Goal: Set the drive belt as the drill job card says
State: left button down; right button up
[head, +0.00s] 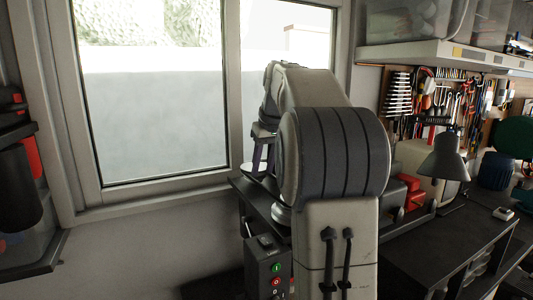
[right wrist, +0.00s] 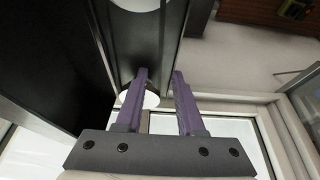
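In the head view my right gripper (head: 263,152), with purple fingers, points down over a dark housing (head: 243,187). My own right arm covers much of that housing. In the right wrist view my right gripper (right wrist: 161,76) has its two purple fingers apart, with no object visible between them. A pale round part (right wrist: 150,100) shows behind the fingers, and another pale round part (right wrist: 140,4) shows at the top edge. I cannot tell whether either is a pulley. I cannot make out the drive belt or the job card. My left gripper is not in view.
A control box (head: 269,268) with a green and a red button is below the housing. A window (head: 150,95) is behind. To the right are a grey lamp (head: 447,157), red items (head: 410,187) and a dark bench top (head: 435,250). Tools hang on the far wall.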

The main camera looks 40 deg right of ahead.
jog(key=v, duration=0.7)
jog(key=shift+r, duration=0.1)
jog(key=w+a+f+n+y+b, duration=0.2)
jog(key=w+a+f+n+b, duration=0.15)
jog(key=a+f, duration=0.95)
jog(key=s+a+f+n+g+b, duration=0.1)
jog(key=s+a+f+b, duration=0.15)
jog(key=a+f, duration=0.4)
jog(key=s+a+f+n+g+b, duration=0.1)
jog(key=s+a+f+b, duration=0.2)
jog(key=a, duration=0.6)
jog(key=s+a+f+n+g+b, duration=0.1)
jog(key=s+a+f, duration=0.3)
jog(key=s+f, duration=0.6)
jog(key=s+a+f+n+g+b, duration=0.1)
jog(key=s+a+f+n+b, duration=0.1)
jog(key=s+f, duration=0.8)
jog(key=shift+s+a+n, duration=0.6)
jog(key=shift+a+n, duration=0.15)
jog(key=shift+a, duration=0.45)
